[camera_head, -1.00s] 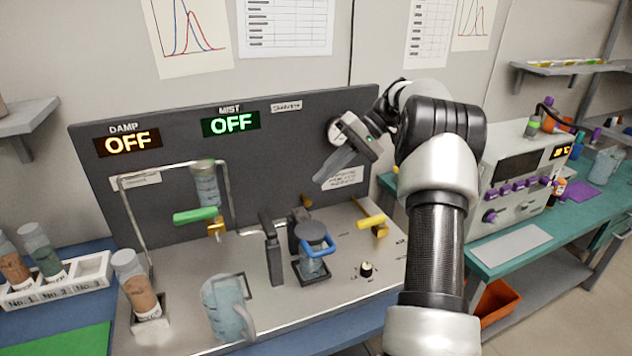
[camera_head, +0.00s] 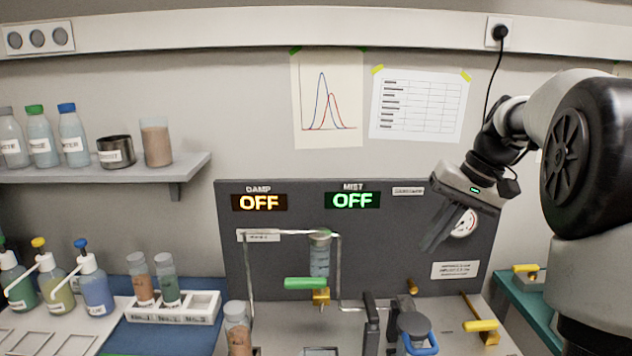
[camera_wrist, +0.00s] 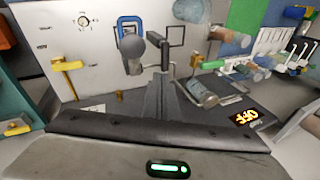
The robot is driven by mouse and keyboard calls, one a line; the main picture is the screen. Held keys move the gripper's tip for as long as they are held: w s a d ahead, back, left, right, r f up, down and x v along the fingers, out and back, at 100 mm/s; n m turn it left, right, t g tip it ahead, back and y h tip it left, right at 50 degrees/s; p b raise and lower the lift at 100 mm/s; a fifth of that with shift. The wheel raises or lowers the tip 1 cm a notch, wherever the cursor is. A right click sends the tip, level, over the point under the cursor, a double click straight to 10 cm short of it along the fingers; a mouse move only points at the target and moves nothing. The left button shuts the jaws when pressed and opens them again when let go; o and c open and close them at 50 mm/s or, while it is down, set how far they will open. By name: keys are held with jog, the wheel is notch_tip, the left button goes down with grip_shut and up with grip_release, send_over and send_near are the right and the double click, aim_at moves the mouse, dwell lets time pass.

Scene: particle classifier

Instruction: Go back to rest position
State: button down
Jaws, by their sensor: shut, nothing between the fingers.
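My gripper (camera_head: 440,236) is at the right in the head view, in front of the dark upright panel (camera_head: 290,215) and above the work surface. Its fingers point down and left, shut and empty, apart from everything near them. In the wrist view the fingers (camera_wrist: 165,85) lie together over the machine, with the white deck (camera_wrist: 90,30) below. My arm reaches in from the right and hides part of the wall. The panel's DAMP display (camera_head: 259,202) and MIST display (camera_head: 352,200) both read OFF.
A green-handled valve (camera_head: 305,283) sits under a clear cylinder. A blue-handled device (camera_head: 415,330) and a yellow lever (camera_head: 481,325) stand on the deck. A white rack (camera_head: 175,308) with vials and several pump bottles are at left. A shelf (camera_head: 100,172) holds bottles. Air above the panel is free.

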jog(key=s+a+r+t+h+p, duration=0.35)
jog(key=s+r, duration=0.55)
jog(key=s, duration=0.4)
jog(key=s+a+f+n+p, duration=0.1)
jog(key=s+a+f, duration=0.1)
jog(key=s, duration=0.3)
jog(key=s+a+f+n+p, duration=0.1)
jog(key=s+a+f+p, duration=0.1)
jog(key=s+a, duration=0.2)
jog(key=shift+s+a+h, duration=0.3)
jog(key=shift+s+h, duration=0.05)
jog(key=shift+s, duration=0.8)
jog(key=shift+f, duration=0.1)
